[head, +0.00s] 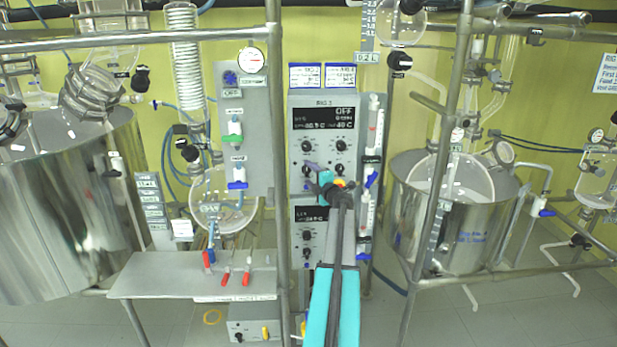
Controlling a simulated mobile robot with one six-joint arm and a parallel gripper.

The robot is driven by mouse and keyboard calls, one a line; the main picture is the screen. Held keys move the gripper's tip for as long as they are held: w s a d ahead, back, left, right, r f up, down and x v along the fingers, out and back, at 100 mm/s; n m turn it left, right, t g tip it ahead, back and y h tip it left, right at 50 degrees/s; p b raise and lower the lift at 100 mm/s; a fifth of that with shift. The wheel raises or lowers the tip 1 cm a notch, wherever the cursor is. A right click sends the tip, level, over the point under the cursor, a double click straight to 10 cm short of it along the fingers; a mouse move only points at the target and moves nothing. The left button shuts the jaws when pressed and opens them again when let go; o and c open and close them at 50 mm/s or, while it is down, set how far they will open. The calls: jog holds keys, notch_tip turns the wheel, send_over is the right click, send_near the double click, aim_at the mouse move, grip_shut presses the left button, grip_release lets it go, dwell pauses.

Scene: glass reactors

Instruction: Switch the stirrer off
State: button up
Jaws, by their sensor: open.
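The control panel (325,98) labelled RIG 3 stands upright in the middle of the head view. Its dark display (323,119) shows OFF at the upper right, with small readings below that are hard to read. Two black knobs, the left (306,146) and the right (340,145), sit under the display. My gripper (318,178) is open in front of the panel, just below these knobs. It hides part of the lower row of controls; a red and yellow part shows beside it. I cannot tell whether it touches anything. Which control belongs to the stirrer is not readable.
A second panel (311,214) sits below, partly behind my arm. Metal frame posts (276,130) and (437,180) flank the panels. Steel vessels stand left (60,210) and right (460,240). A grey shelf (150,283) with red-handled tools juts out at lower left.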

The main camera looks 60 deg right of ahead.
jog(key=b+v, duration=0.4)
jog(key=v, duration=0.9)
jog(key=shift+s, duration=0.15)
jog(key=shift+s, duration=0.1)
dwell(0.5)
